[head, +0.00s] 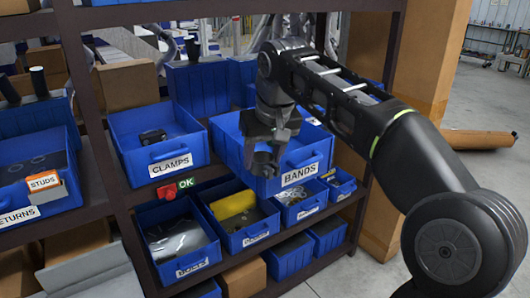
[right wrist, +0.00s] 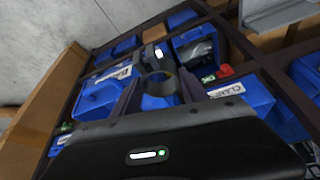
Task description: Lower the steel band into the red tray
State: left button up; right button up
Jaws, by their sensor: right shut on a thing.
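My right gripper (head: 268,148) is in front of and over the front edge of the blue bin labelled BANDS (head: 312,155). It is shut on a steel band, a dark ring (head: 262,167) hanging at its fingertips. The ring also shows in the right wrist view (right wrist: 158,84), where the gripper body fills the lower part. I cannot tell whether the band touches the bin. I see no red tray in either view. My left gripper is not in view.
Left of the BANDS bin is a blue bin labelled CLAMPS (head: 157,150) with a dark part inside. Several smaller blue bins stand on the shelf below. A small red block (head: 167,191) and a green OK sign sit on the shelf edge. A cardboard box (head: 425,60) stands right.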

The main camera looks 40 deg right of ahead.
aim_at(253, 170)
jog(key=shift+n, duration=0.3)
jog(key=f, duration=0.1)
jog(key=w+a+f, duration=0.1)
jog(key=f, duration=0.2)
jog(key=shift+w+a, duration=0.25)
jog(key=shift+a, duration=0.15)
jog(key=w+a+f+n, duration=0.1)
jog(key=a+f, duration=0.6)
jog(key=f, duration=0.2)
jog(key=w+a+f+n+y, duration=0.1)
jog(key=w+a+f, duration=0.1)
jog(key=a+f, duration=0.5)
notch_tip(253, 170, down, 3)
jog(key=shift+a+f, duration=0.15)
jog(key=shift+f, duration=0.05)
